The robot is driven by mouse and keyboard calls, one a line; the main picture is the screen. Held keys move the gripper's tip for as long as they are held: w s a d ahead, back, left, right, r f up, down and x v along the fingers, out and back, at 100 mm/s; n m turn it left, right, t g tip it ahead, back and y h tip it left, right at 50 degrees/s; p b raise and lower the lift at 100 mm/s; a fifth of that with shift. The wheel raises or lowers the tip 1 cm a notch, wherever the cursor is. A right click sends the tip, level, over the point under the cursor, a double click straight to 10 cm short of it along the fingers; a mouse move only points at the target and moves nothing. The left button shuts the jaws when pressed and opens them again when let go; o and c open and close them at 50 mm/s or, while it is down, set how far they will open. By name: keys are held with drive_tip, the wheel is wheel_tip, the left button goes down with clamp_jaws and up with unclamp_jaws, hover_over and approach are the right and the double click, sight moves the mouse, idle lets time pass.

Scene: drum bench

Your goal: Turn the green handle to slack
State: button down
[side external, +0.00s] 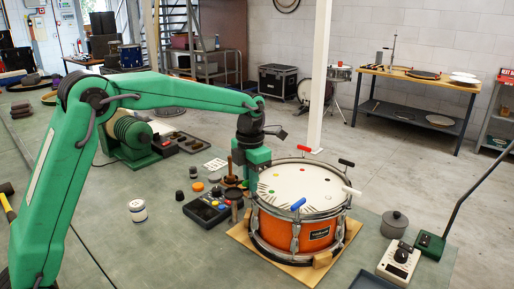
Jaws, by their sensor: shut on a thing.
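The orange drum (283,232) with a pale head stands on a wooden board (248,245). Handles of several colours sit around its rim: red (303,147), black (346,162), white (352,191) and blue (298,204). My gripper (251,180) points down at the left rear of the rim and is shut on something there. The green handle does not show clearly; that spot is covered by my green gripper, so its angle cannot be told.
Left of the drum are a dark control box (207,208), an orange puck (198,187) and a white jar (139,211). Right of it are a grey pot (394,224), a pale meter (399,262) and a green base with a tall black rod (430,244). The front left bench is clear.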

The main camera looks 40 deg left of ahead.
drive_tip(key=shift+r, duration=0.25)
drive_tip(key=c, duration=1.6)
unclamp_jaws()
drive_tip(key=shift+c, duration=0.2)
drive_tip(key=shift+o, duration=0.8)
drive_tip(key=shift+f, duration=0.15)
drive_tip(key=shift+r, duration=3.95)
